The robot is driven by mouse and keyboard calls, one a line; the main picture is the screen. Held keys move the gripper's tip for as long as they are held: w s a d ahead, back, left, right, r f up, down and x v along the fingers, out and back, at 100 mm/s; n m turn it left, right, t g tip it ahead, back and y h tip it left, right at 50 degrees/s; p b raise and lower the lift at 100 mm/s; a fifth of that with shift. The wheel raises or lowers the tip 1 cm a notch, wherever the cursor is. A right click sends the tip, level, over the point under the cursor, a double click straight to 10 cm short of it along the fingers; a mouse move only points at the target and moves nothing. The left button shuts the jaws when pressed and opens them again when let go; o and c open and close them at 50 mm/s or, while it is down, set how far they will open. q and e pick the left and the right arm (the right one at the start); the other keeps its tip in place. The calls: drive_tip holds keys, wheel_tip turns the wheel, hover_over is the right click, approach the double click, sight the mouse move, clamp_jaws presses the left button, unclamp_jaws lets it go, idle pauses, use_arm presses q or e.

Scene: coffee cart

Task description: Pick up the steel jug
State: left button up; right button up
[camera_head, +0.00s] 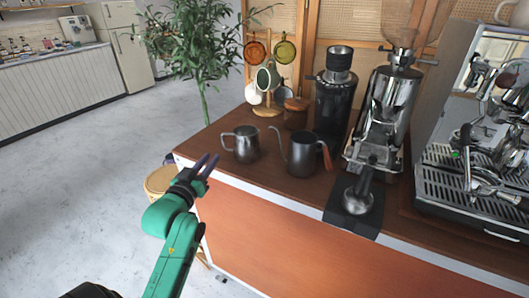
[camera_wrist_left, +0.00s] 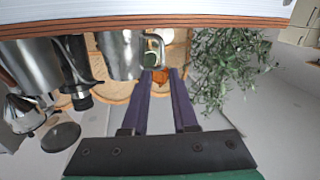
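The steel jug (camera_head: 245,145) stands upright on the brown cart top near its left end, with its handle toward the left. In the left wrist view, which is upside down, a shiny steel vessel that looks like the jug (camera_wrist_left: 120,55) is left of the fingers. My left gripper (camera_head: 206,165) is open and empty, left of and a little in front of the jug, by the cart's left corner. Its two purple fingers (camera_wrist_left: 160,100) are apart and touch nothing visible. My right gripper is not in view.
A dark gooseneck kettle (camera_head: 302,155) stands just right of the jug. Behind are a mug tree (camera_head: 266,108) and a lidded brown pot (camera_head: 297,113). Grinders and an espresso machine (camera_head: 470,160) fill the right. A plant (camera_head: 203,50) stands behind the cart's left end.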

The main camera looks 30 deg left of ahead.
sight(223, 139)
use_arm(q)
drive_tip(key=x, duration=0.3)
drive_tip(key=a+p+x, duration=0.1)
drive_tip(key=x, duration=0.3)
drive_tip(key=shift+s, duration=0.2)
drive_tip(key=x, duration=0.2)
drive_tip(key=p+x, duration=0.1)
drive_tip(key=x, duration=0.3)
drive_tip(key=shift+w+d+r, duration=0.2)
drive_tip(key=shift+w+d, duration=0.05)
drive_tip(key=shift+w+f, duration=0.15)
drive_tip(key=shift+w, duration=0.2)
drive_tip(key=shift+s, duration=0.15)
clamp_jaws()
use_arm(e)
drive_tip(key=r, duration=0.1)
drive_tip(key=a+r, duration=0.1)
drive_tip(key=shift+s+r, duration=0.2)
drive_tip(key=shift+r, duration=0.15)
